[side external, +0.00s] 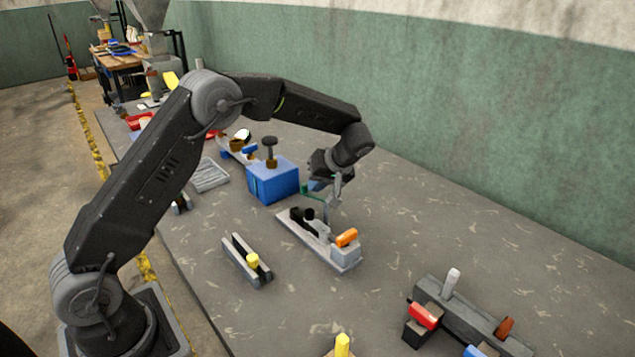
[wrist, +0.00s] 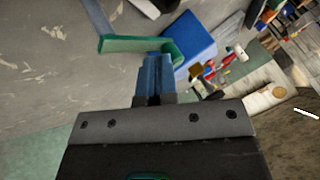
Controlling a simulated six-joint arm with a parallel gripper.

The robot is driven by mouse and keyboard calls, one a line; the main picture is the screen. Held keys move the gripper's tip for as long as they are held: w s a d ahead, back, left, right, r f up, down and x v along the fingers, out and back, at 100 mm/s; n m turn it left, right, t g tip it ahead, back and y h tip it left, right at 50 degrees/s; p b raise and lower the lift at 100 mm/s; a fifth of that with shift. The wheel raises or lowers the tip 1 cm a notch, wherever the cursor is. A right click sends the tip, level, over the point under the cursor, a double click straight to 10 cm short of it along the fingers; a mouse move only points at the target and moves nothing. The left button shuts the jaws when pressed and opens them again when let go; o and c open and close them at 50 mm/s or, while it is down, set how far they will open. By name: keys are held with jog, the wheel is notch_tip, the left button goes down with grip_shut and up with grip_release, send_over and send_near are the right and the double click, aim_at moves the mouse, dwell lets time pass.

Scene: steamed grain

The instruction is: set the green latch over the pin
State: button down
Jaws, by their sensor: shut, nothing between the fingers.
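The green latch (wrist: 150,46) is a bent bar lying across the wrist view, just past my fingertips. In the side view it is a thin green strip (side external: 312,195) between the blue box (side external: 273,182) and a grey upright (side external: 335,198). My gripper (side external: 318,185) is low over the bench to the right of the blue box. Its blue fingers (wrist: 155,62) are shut and empty, with their tips close to the latch; I cannot tell if they touch. The blue box also shows beyond the latch in the wrist view (wrist: 197,48). I cannot make out the pin for certain.
A pale base (side external: 347,265) with dark parts and an orange block (side external: 346,237) stands just in front. A two-railed holder with a yellow peg (side external: 253,261) is to its left. A grey fixture (side external: 465,315) is at lower right.

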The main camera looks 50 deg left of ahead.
jog(key=n+g, duration=0.1)
jog(key=n, duration=0.1)
jog(key=s+n+g+h, duration=0.1)
jog(key=n, duration=0.1)
jog(key=shift+d+n+g, duration=0.2)
jog(key=shift+n+g, duration=0.1)
jog(key=shift+s+d+n+h, duration=0.3)
jog(key=shift+s, duration=0.05)
jog(key=shift+s+f, duration=0.1)
dwell(1.0)
jog(key=shift+w+d, duration=0.2)
jog(key=shift+w, duration=0.65)
